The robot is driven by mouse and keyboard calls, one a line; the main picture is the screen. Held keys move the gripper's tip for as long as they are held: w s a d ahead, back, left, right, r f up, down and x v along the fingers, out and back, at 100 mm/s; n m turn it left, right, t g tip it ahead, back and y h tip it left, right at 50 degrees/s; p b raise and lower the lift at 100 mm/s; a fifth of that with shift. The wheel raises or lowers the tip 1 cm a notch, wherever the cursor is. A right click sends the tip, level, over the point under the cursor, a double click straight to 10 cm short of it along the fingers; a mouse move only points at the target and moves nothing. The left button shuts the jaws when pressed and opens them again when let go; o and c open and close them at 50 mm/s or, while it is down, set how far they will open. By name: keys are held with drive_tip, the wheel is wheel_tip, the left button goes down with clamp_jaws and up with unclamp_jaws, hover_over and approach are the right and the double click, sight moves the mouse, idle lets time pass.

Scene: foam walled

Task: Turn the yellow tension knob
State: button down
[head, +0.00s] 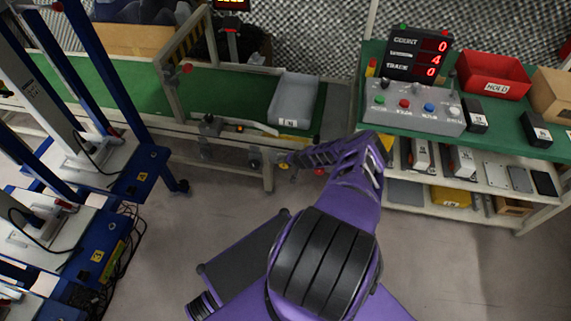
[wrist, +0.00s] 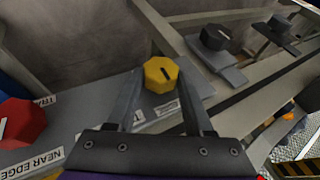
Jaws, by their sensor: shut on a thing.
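The yellow tension knob (wrist: 160,74) is many-sided with a dark mark line on its face. It sits on a grey bracket plate between my gripper's two fingers (wrist: 161,82) in the wrist view. The fingers flank it on both sides, and my gripper is shut on it. In the head view, my gripper (head: 291,159) reaches left to the conveyor's front edge, and a small part of the yellow knob shows at its tip. A red knob (wrist: 20,122) is left of it in the wrist view, by a "NEAR EDGE" label.
Black knobs (wrist: 215,38) sit farther along the rail to the right. The green conveyor (head: 225,92) carries a grey tray (head: 294,101). A green bench with a control box (head: 412,107) and red bin (head: 493,75) stands at right. Blue-framed racks (head: 140,172) stand at left; the floor between is clear.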

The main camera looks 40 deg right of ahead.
drive_tip(key=shift+s+f+t+y, duration=0.1)
drive_tip(key=shift+t+y, duration=0.3)
idle(0.3)
drive_tip(key=shift+c, duration=1.4)
unclamp_jaws()
drive_tip(key=a+p+v, duration=0.1)
drive_tip(key=p+v, duration=0.3)
drive_tip(key=v, duration=1.3)
drive_tip(key=shift+d, duration=0.35)
drive_tip(key=shift+s+a, duration=0.1)
